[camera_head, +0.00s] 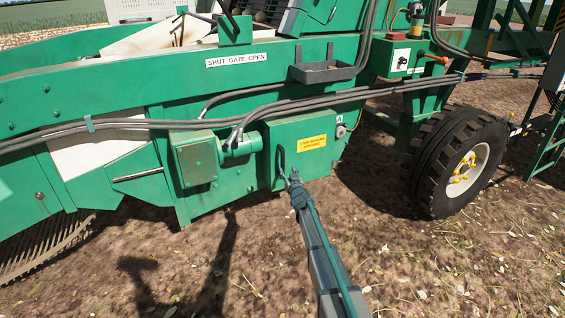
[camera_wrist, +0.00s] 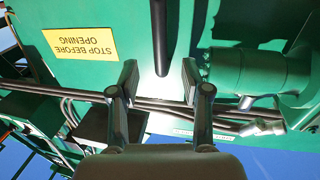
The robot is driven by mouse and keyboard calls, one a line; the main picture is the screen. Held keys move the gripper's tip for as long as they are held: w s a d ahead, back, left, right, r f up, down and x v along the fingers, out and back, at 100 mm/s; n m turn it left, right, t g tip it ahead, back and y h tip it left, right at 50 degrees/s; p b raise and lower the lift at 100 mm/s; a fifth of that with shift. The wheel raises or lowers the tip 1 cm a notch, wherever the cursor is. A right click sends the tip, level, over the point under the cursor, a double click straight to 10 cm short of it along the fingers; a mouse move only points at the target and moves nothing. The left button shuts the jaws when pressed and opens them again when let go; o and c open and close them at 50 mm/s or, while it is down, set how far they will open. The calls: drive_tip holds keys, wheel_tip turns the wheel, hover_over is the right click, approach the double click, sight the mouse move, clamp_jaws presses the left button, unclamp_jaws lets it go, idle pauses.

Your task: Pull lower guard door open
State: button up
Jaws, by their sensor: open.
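The lower guard door (camera_head: 318,168) is a green panel with a yellow label (camera_head: 312,142), low on the machine's side. It looks shut. Its dark, upright bar handle (camera_head: 281,160) is near the left edge. My gripper (camera_head: 288,176) is at the handle's lower part. In the wrist view, which is upside down, the door (camera_wrist: 110,15), the label reading "STOP BEFORE OPENING" (camera_wrist: 80,44) and the handle (camera_wrist: 159,35) show. My gripper (camera_wrist: 160,80) is open there. One finger is on each side of the handle's end in the picture, with visible gaps. I cannot tell the depth between them.
A green motor housing (camera_head: 197,160) sits left of the door. Grey hoses (camera_head: 270,105) run above it. A large tyre (camera_head: 450,160) stands to the right. A grey tray (camera_head: 322,72) is mounted higher up. The dirt ground (camera_head: 420,265) in front is clear.

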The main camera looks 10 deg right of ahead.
sight(283, 162)
drive_tip(key=w, duration=0.6)
drive_tip(key=w+a, duration=0.1)
drive_tip(key=w, duration=0.2)
drive_tip(key=shift+w, duration=0.15)
clamp_jaws()
